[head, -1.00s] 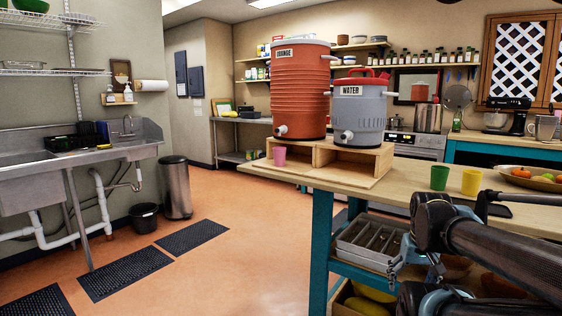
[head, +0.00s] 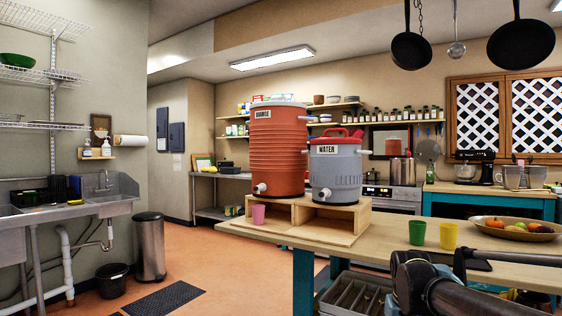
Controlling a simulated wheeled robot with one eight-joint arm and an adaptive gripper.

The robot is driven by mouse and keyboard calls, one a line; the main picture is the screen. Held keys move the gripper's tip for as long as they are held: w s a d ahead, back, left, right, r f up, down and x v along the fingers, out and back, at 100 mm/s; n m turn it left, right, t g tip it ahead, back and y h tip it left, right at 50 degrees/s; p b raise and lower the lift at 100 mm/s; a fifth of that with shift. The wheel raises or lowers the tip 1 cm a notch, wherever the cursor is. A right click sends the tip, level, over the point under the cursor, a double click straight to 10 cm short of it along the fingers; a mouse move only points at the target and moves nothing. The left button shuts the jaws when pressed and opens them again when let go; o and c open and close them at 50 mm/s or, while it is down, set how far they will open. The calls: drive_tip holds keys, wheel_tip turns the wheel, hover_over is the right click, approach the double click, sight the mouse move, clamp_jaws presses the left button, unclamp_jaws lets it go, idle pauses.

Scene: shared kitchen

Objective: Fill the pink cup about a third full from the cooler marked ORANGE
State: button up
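The pink cup (head: 258,214) stands upright at the left front of the wooden stand (head: 335,226). In the picture it sits just below the white spigot (head: 261,188) of the orange-red cooler marked ORANGE (head: 278,150). The inside of the cup cannot be seen, and I cannot tell whether the spigot is exactly over it. A grey cooler marked WATER (head: 335,168) stands to the right on the same stand, with its own spigot. My arm shows at the lower right.
A green cup (head: 416,232) and a yellow cup (head: 448,235) stand on the counter (head: 385,242) to the right. Pans hang above at the upper right. The floor left of the counter is open.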

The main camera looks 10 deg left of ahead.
clamp_jaws()
idle(1.4)
